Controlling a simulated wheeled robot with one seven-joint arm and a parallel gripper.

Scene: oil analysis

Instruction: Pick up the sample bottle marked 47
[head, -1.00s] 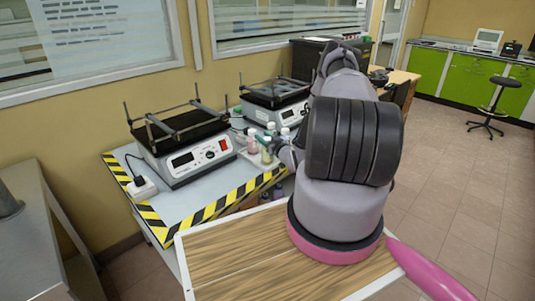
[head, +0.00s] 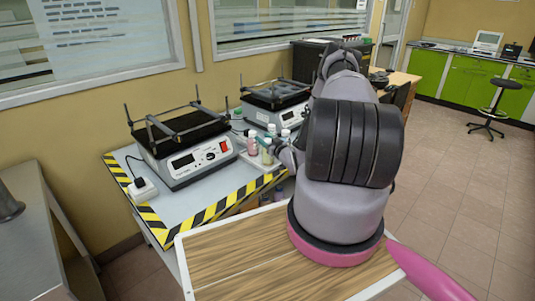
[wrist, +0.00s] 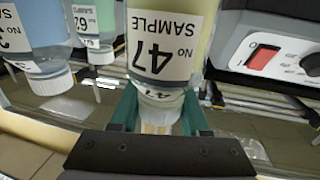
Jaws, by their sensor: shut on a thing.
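The sample bottle marked 47 (wrist: 165,45) has a white label, yellowish contents and a white cap. It appears upside down in the wrist view. My gripper (wrist: 160,103) has its green fingers on both sides of the cap and is shut on it.
A pale blue bottle (wrist: 40,40) and a green bottle (wrist: 92,25) stand close by in the wrist view. A pink bottle (head: 252,146) stands left of the held one.

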